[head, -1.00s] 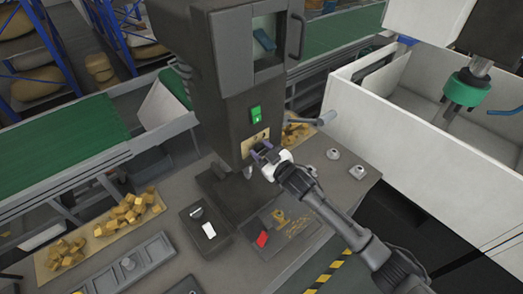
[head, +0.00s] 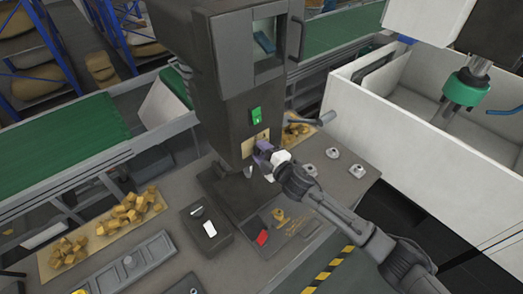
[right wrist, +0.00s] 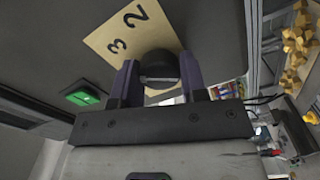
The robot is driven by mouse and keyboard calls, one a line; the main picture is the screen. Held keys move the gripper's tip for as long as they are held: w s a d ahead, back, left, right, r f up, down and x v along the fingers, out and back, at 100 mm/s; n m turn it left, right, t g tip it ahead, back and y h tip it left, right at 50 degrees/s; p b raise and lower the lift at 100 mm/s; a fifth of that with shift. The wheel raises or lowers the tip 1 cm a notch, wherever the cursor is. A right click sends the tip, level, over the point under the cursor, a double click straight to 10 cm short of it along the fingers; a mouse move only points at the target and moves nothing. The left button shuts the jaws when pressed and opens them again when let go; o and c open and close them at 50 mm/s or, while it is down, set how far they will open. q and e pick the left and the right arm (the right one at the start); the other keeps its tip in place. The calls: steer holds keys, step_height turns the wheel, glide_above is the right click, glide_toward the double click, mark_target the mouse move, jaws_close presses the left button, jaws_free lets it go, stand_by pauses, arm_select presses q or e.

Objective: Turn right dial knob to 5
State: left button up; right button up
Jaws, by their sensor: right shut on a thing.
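A dark round dial knob (right wrist: 158,66) sits on a tan number plate (right wrist: 118,38) on the front of a dark grey machine (head: 225,100). The digits 2 and 3 show on the plate in the right wrist view; its other marks are hidden. My right gripper (right wrist: 160,80) is shut on the knob, with one purple finger on each side. In the head view the right gripper (head: 262,153) covers the knob, and only part of the plate (head: 248,145) shows. The knob's pointer setting cannot be read. My left gripper is out of view.
A green switch (head: 256,115) sits just above the plate; it also shows in the right wrist view (right wrist: 83,98). A black box (head: 206,228), a red-marked tray (head: 262,238) and small metal parts (head: 333,153) stand on the grey bench around the machine.

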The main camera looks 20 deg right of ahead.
steer(key=n, duration=0.4)
steer(key=shift+n+p, duration=0.3)
steer(key=shift+n, duration=1)
steer(key=o, duration=0.9)
steer(key=shift+s+f, duration=0.1)
steer(key=shift+s, duration=0.05)
steer(key=shift+b+v, duration=1.3)
steer(key=shift+v, duration=5.5)
steer(key=shift+d, duration=0.1)
